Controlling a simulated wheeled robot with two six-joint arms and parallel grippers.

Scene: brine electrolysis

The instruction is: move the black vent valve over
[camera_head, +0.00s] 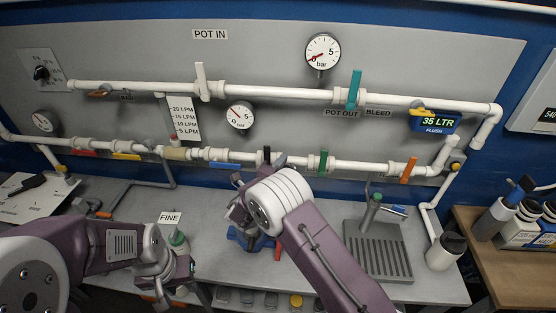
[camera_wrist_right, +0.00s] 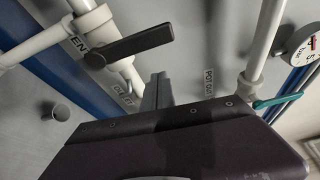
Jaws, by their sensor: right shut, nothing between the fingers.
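The black vent valve handle (camera_wrist_right: 130,46) is a flat black lever on a white pipe in the right wrist view, beside a partly hidden label that shows "EN". In the head view a small black handle (camera_head: 266,155) stands on the lower pipe, just above my right wrist. My right gripper (camera_wrist_right: 156,90) is shut and empty, its fingers below and to the right of the lever in the wrist view, with a visible gap in the picture. In the head view its fingertips are largely hidden by its wrist. My left gripper (camera_head: 186,268) is low at the left, near a green-topped bottle (camera_head: 178,243); its jaw opening is unclear.
White pipes with coloured handles run along the grey panel (camera_head: 150,55), including a green handle (camera_head: 323,160) and an orange one (camera_head: 409,170). The bench between tray and right arm holds few things.

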